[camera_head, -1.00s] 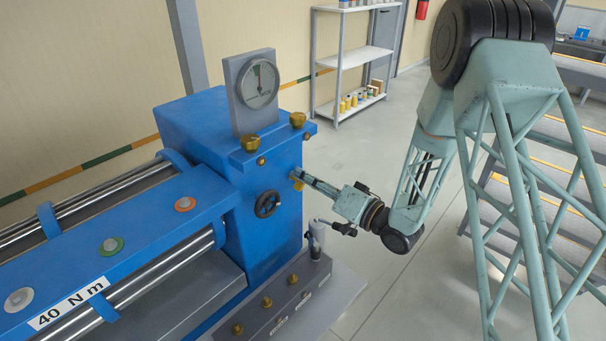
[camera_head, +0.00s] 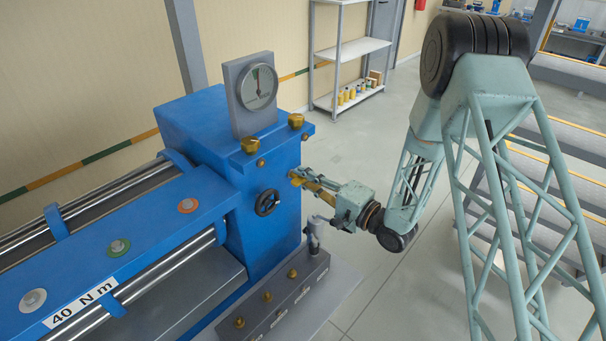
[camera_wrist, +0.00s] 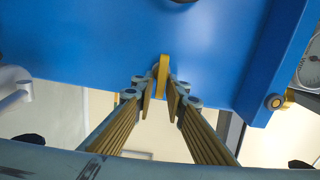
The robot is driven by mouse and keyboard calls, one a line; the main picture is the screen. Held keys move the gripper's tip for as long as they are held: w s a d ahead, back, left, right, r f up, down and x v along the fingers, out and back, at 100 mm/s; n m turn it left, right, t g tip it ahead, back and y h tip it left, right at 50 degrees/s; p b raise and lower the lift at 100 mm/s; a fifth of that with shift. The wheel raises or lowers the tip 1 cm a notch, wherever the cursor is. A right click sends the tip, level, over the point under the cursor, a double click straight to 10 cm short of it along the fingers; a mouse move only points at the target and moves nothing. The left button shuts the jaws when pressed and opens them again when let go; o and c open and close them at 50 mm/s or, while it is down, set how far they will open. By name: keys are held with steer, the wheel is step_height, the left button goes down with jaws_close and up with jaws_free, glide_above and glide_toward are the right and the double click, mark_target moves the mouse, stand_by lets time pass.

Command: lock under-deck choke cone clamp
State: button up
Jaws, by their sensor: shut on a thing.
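A small yellow lever (camera_wrist: 163,72) projects from the blue housing and stands upright between my fingertips in the wrist view. I take it to be the clamp's handle. My gripper (camera_wrist: 160,92) is shut on it, with one finger on each side. In the head view my gripper (camera_head: 299,179) reaches in from the right to the blue housing's right-hand face. The yellow lever (camera_head: 293,178) is mostly hidden by the fingers there. The yellow finger pads show from this side. The choke cone itself is not visible.
The blue machine (camera_head: 200,125) carries a dial gauge (camera_head: 258,86), brass knobs (camera_head: 250,145) and a black handwheel (camera_head: 267,202). A grey joystick (camera_head: 313,232) stands on a dark control box just below my gripper. Open floor lies behind, before a white shelf (camera_head: 352,50).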

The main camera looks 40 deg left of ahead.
steer(key=shift+f+m, duration=0.1)
steer(key=shift+m, duration=0.3)
steer(key=o, duration=0.6)
steer(key=shift+d, duration=0.15)
steer(key=shift+s+d, duration=0.2)
steer(key=shift+d, duration=1.75)
steer(key=shift+s+d, duration=0.2)
steer(key=shift+d, duration=1.75)
steer(key=shift+s+d, duration=0.2)
steer(key=shift+d, duration=1.75)
steer(key=shift+w, duration=0.1)
